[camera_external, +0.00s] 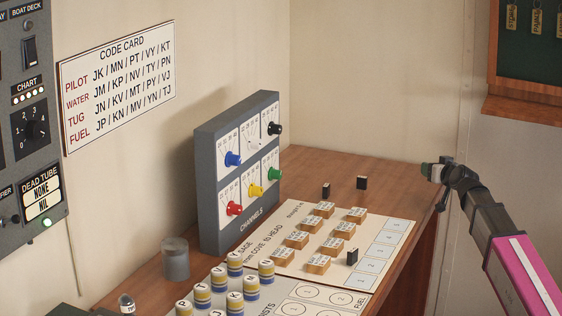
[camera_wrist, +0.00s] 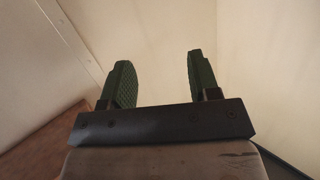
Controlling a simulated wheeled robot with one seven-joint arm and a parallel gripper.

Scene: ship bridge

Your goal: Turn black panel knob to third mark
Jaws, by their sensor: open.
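The black panel knob (camera_external: 275,129) is at the top right of the grey channels panel (camera_external: 206,187), which stands on the wooden counter. Its pointer position is too small to read. Blue, white, red, yellow and green knobs share the panel. My gripper (camera_external: 428,170) is to the right of the panel, well apart from the black knob, near the counter's right end. In the wrist view my gripper (camera_wrist: 158,85) has its two green fingers spread with nothing between them. The wrist view faces bare wall and shows no knob.
Wooden blocks (camera_external: 297,239) and small black pieces (camera_external: 361,183) lie on and behind a printed sheet on the counter. Striped cylinders (camera_external: 235,264) and a grey cup (camera_external: 175,259) stand in front. The counter (camera_external: 345,172) between panel and gripper is mostly clear at the back.

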